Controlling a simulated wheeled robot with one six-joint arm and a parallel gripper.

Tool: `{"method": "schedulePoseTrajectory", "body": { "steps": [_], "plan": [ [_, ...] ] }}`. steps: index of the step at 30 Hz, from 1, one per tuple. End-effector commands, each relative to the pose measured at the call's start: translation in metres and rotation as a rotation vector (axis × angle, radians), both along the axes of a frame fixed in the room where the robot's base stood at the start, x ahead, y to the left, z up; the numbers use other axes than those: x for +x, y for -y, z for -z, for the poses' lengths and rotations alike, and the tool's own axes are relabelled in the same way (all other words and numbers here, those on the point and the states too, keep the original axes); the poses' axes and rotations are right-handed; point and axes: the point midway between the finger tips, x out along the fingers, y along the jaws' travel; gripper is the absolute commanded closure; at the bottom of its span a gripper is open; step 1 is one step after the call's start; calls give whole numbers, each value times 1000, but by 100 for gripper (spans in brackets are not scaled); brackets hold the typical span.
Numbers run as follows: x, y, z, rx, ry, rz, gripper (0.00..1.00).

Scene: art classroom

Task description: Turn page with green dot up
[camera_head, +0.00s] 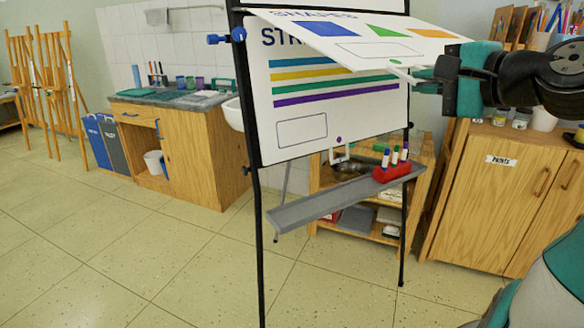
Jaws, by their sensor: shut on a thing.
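The flip chart's front page (383,47), headed SHAPES with blue, green and orange shapes, is lifted and tilted out from the easel. A small green dot (395,62) shows near its lower edge. My gripper (402,71) reaches in from the right and is shut on that lower edge by the dot. Behind it hangs the page with colored stripes (370,118), its heading partly hidden by the lifted page. A purple dot (339,139) sits near its bottom edge.
The easel's grey tray (320,205) holds a red marker holder (391,171) with several markers. A wooden cabinet (490,200) stands right, a sink counter (190,130) left. Blue and grey bins (105,145) stand beside it. The floor in front is clear.

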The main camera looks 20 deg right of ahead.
Motion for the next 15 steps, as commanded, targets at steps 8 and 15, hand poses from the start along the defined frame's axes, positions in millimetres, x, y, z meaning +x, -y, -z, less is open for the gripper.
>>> {"method": "schedulePoseTrajectory", "body": {
  "steps": [8, 15],
  "plan": [
    [-3, 3, -30, 0, 3, 5, 100],
    [-6, 5, -51, 1, 2, 8, 100]
  ]
}}
